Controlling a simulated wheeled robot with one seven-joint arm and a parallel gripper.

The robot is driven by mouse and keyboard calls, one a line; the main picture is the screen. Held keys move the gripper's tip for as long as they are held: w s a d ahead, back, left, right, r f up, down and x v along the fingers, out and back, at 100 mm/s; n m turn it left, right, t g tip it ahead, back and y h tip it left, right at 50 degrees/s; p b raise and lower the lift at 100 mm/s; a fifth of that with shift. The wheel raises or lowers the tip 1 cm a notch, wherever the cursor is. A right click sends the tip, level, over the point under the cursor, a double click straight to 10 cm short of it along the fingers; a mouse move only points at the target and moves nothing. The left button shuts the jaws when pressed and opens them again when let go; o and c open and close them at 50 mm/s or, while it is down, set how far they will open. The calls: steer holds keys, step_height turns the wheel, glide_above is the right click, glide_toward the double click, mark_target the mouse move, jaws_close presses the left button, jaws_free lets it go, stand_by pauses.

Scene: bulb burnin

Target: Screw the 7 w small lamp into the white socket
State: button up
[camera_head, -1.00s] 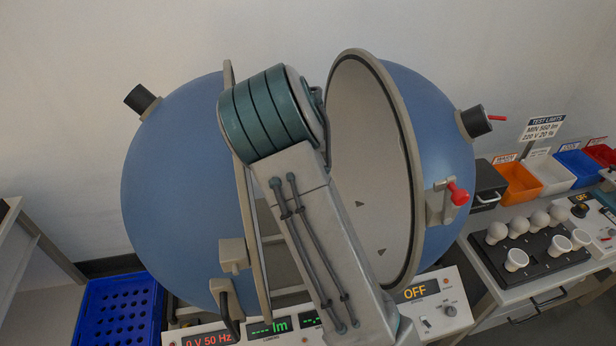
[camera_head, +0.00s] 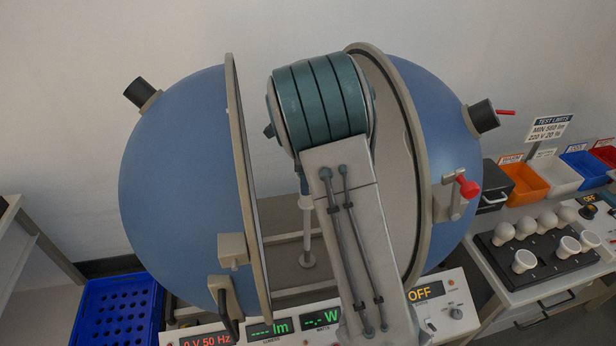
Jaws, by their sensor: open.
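Several white lamps sit on the black rack (camera_head: 552,268) at the right; which is the 7 W small one cannot be read. My arm crosses the middle of the view. My gripper is hidden behind it.
A meter panel (camera_head: 225,338) with lit displays lies below the sphere, and a control box reading OFF (camera_head: 455,300) is beside it. A blue perforated crate (camera_head: 120,310) is at the left. Orange (camera_head: 525,183), white and blue bins stand back right near a test-limits sign (camera_head: 551,129).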

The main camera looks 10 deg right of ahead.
steer(key=n+b, duration=0.1)
steer(key=n, duration=0.3)
steer(key=shift+f, duration=0.1)
steer(key=n, duration=0.3)
steer(key=shift+a+n, duration=0.1)
steer(key=shift+n, duration=0.2)
steer(key=shift+c, duration=0.3)
steer(key=c, duration=0.8)
steer(key=m+p, duration=0.1)
steer(key=m, duration=0.3)
steer(key=shift+r+m+p, duration=0.35)
steer(key=shift+m+p, duration=0.05)
steer(key=m+p, duration=0.2)
steer(key=m, duration=0.3)
steer(key=shift+w+p, duration=0.1)
steer(key=shift+p, duration=0.2)
steer(key=shift+f+m, duration=0.15)
steer(key=shift+m, duration=1.05)
steer(key=m, duration=0.3)
steer(key=shift+w+m, duration=0.1)
steer(key=shift+m, duration=0.3)
steer(key=m, duration=0.7)
